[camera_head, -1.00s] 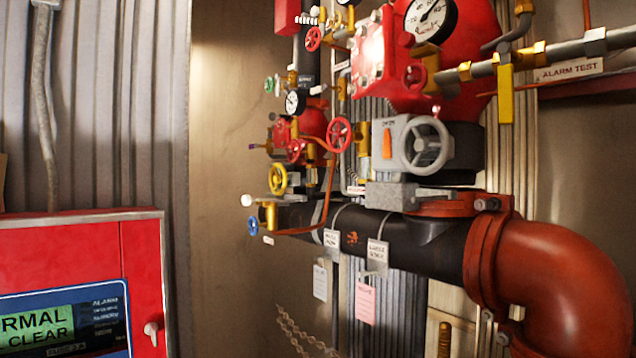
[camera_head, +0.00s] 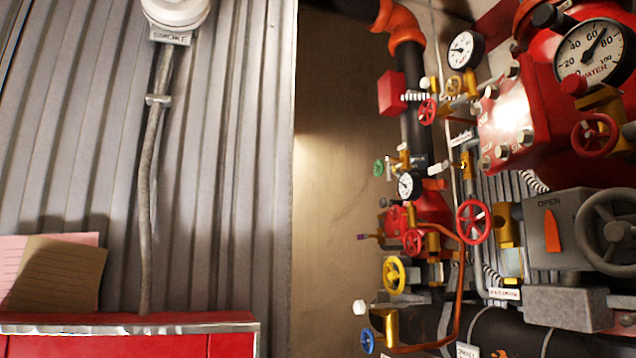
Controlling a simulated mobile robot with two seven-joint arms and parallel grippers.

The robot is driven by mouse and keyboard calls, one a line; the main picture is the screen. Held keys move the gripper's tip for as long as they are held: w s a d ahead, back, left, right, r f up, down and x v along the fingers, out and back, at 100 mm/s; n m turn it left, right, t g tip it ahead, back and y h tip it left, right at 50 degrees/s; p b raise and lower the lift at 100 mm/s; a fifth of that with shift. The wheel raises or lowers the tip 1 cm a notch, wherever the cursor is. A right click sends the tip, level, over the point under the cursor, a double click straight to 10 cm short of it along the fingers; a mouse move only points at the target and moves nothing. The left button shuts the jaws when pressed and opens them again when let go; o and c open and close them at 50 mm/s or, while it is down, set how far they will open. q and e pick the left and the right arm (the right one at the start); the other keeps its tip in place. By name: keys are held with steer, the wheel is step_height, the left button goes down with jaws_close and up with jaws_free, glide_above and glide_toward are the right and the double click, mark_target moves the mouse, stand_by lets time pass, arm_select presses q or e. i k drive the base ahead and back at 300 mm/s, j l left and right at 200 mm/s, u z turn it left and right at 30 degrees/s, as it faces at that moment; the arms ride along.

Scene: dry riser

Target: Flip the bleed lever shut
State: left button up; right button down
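I cannot pick out the bleed lever for certain among the valves and fittings at the right of the head view. The small fittings there include a green-handled valve (camera_head: 379,167), a yellow handwheel (camera_head: 395,275), a blue-handled valve (camera_head: 368,341) and a red handwheel (camera_head: 473,222). A large grey handwheel (camera_head: 612,232) sits beside a grey box with an orange pointer (camera_head: 552,232) near the word OPEN. Neither of my grippers is in view.
A red cabinet's top edge (camera_head: 130,322) crosses the lower left, with paper notes (camera_head: 60,275) above it. A smoke detector (camera_head: 175,12) and conduit are on the corrugated wall. Gauges (camera_head: 594,53) and pipes crowd the right. A bare wall strip (camera_head: 340,160) lies between.

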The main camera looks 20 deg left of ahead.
mark_target(389, 173)
steer(key=i+u, duration=0.2)
steer(key=u, duration=0.25)
steer(key=k+l+u, duration=0.15)
steer(key=k+u, duration=0.65)
steer(key=k, duration=0.15)
